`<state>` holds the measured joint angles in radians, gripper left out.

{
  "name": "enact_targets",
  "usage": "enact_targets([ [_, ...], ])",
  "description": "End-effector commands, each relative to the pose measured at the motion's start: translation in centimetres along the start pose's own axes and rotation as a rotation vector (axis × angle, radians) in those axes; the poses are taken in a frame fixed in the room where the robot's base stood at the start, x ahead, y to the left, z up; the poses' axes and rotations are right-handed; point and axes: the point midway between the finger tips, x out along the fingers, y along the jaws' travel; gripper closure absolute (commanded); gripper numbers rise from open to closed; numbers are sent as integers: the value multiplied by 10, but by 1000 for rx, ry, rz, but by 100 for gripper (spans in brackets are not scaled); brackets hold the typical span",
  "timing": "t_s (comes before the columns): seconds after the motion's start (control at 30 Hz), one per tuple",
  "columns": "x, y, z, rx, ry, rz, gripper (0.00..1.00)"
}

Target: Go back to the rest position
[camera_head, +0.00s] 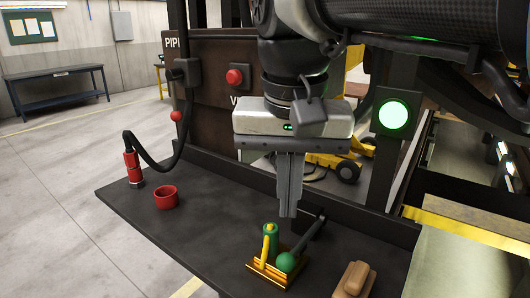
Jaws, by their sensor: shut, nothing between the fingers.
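My gripper (288,214) points straight down in the middle of the view, above the dark bench (150,214). Its two fingers are together with nothing between them. The fingertips are above and a little behind a yellow base (268,275) that carries a green cylinder (271,236) and a green ball-ended lever (286,262). I cannot tell whether the fingers touch anything there. My arm comes down from the top of the view and hides part of the panel behind it.
A red cup (166,197) and a red plug (133,167) on a black cable stand on the bench's left. A tan block (354,280) lies at the front right. A panel with a red button (234,77) and a lit green lamp (394,115) stand behind. Left bench is mostly clear.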

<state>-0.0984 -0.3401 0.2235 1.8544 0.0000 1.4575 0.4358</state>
Motion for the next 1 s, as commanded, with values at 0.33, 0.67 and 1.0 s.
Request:
enact_targets([
  [0.33, -25, -8, 3, -25, 32, -5, 100],
  [0.67, -16, -8, 4, -25, 32, -5, 100],
  [1.0, 32, -7, 13, -24, 30, -4, 100],
])
